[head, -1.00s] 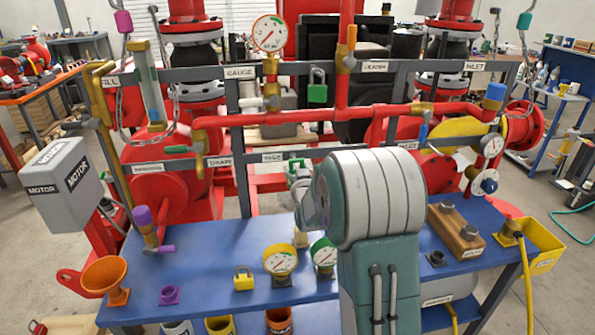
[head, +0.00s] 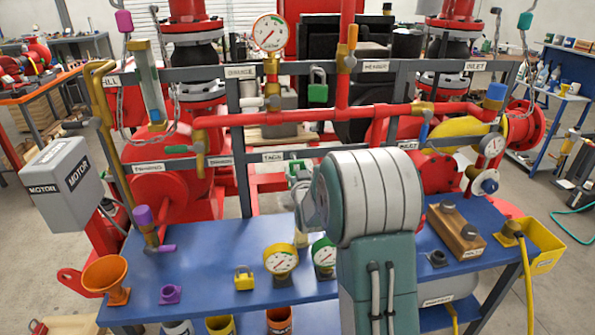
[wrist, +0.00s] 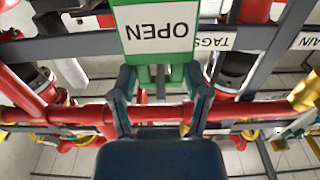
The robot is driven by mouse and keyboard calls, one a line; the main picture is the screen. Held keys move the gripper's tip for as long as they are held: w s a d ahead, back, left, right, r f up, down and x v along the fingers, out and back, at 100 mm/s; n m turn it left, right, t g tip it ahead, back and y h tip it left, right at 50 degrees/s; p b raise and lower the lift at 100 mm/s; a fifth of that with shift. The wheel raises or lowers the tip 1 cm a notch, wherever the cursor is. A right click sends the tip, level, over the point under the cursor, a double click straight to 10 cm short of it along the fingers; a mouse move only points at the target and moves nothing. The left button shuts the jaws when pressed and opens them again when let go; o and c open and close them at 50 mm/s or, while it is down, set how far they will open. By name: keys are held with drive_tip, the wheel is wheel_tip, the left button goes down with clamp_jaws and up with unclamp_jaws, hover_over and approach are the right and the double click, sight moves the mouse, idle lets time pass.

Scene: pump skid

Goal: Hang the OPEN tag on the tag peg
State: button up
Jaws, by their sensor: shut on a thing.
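The OPEN tag (wrist: 160,28) is a white plate with a green border, seen upside down at the top of the wrist view. My gripper (wrist: 160,85) is shut on its green lower part. In the head view the green tag (head: 299,170) shows only partly, just left of my arm, with my gripper (head: 302,192) beneath it. The TAGS label (head: 273,156) is on the grey rail close to the tag's left; it also shows upside down in the wrist view (wrist: 212,41). I cannot make out the tag peg; the tag may hide it.
A red pipe (head: 255,119) runs across above the tag, with a green padlock (head: 318,88) hanging higher. Open air lies between bench and rail.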

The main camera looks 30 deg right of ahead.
drive_tip(key=o, duration=1.2)
drive_tip(key=shift+s, duration=0.1)
drive_tip(key=s+a+r+n+g+y, duration=0.1)
drive_tip(key=s+a+g, duration=0.3)
drive_tip(key=s, duration=0.9)
drive_tip(key=s+a+r+n+g+y, duration=0.1)
drive_tip(key=s+a+g, duration=0.3)
drive_tip(key=s+a, duration=0.4)
drive_tip(key=s+a+r+n+g+y, duration=0.1)
drive_tip(key=s+a, duration=0.5)
drive_tip(key=s, duration=1.2)
drive_tip(key=r+g+y, duration=0.1)
drive_tip(key=g+y, duration=0.1)
drive_tip(key=shift+a+r+g, duration=0.2)
drive_tip(key=shift+a+g, duration=0.05)
drive_tip(key=shift+g, duration=0.15)
